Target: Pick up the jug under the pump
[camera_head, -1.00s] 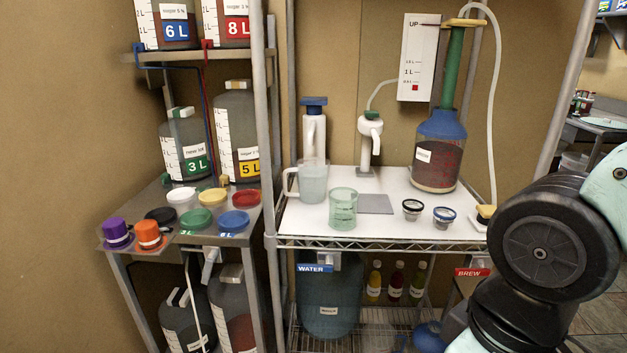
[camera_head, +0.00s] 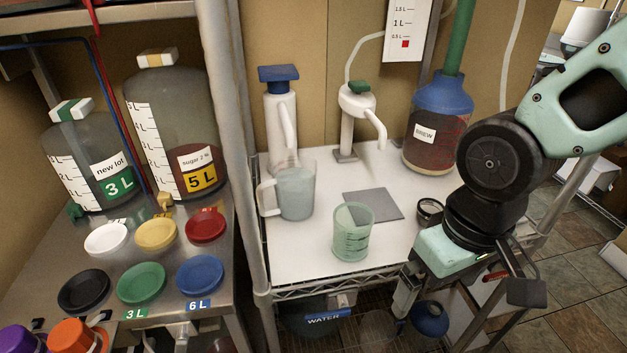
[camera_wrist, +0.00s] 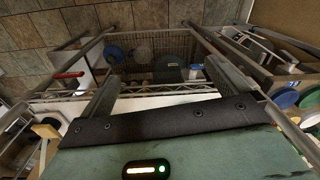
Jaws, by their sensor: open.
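The jug (camera_head: 297,193) is pale, translucent and has a handle on its left side. It stands upright on the white shelf top, below the spout of the white pump with the blue top (camera_head: 280,108). My gripper (camera_wrist: 158,58) is open, with nothing between its fingers. In the head view, it hangs at the shelf's front right edge, to the right of the jug and well apart from it. The jug is not clearly visible in the wrist view.
A green measuring beaker (camera_head: 352,234) stands in front and right of the jug, beside a grey pad (camera_head: 373,205). A green-topped pump (camera_head: 358,105), a brew vessel (camera_head: 438,125) and a small dark-rimmed cup (camera_head: 430,212) share the shelf. A metal post (camera_head: 237,130) rises at left.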

